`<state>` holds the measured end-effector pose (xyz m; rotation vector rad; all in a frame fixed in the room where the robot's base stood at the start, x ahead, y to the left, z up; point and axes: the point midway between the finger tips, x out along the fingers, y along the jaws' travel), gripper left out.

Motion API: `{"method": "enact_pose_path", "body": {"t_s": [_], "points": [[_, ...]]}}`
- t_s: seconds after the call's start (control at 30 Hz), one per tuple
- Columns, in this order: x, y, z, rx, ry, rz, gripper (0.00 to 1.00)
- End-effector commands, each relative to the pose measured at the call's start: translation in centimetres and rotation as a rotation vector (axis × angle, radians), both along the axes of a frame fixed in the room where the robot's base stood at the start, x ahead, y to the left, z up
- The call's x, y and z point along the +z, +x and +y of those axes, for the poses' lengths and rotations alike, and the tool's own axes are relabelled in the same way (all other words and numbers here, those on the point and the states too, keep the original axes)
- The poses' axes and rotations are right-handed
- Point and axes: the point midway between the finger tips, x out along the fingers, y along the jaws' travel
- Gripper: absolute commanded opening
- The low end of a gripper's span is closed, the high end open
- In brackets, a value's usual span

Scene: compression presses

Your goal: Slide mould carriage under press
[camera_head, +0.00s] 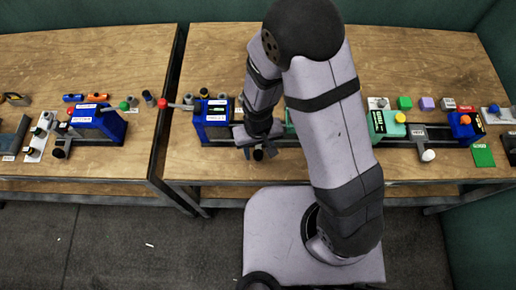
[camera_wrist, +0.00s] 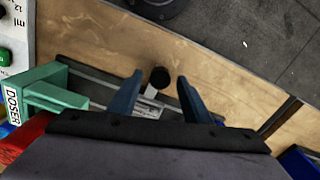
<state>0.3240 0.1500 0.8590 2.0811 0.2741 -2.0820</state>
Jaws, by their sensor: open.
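The mould carriage has a black knob (camera_wrist: 160,78) on a pale stem and a small labelled plate (camera_wrist: 149,108), on a dark rail. In the head view the same knob (camera_head: 258,155) shows just in front of my gripper (camera_head: 258,138), which hides most of the carriage. My gripper is open in the wrist view (camera_wrist: 160,84), with one finger on each side of the knob and visible gaps. The blue press (camera_head: 213,119), with a red-tipped lever (camera_head: 163,103), stands left of the carriage in the head view.
A green doser (camera_wrist: 50,90) stands close to one finger in the wrist view. In the head view, another green doser (camera_head: 385,125), a white knob (camera_head: 428,155) and another blue press (camera_head: 465,126) are right of my arm. The left table holds another blue press (camera_head: 98,123).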

Motion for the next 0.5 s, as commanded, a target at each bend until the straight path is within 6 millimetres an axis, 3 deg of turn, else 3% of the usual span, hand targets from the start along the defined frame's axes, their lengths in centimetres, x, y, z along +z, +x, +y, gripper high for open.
{"method": "enact_pose_path", "body": {"t_s": [0.27,0.43,0.5], "points": [[-0.05,0.02,0.01,0.0,0.0,-0.001,0.42],[-0.04,0.01,0.01,0.0,0.0,0.0,0.01],[-0.03,0.01,0.0,0.0,0.0,0.0,0.0]]}}
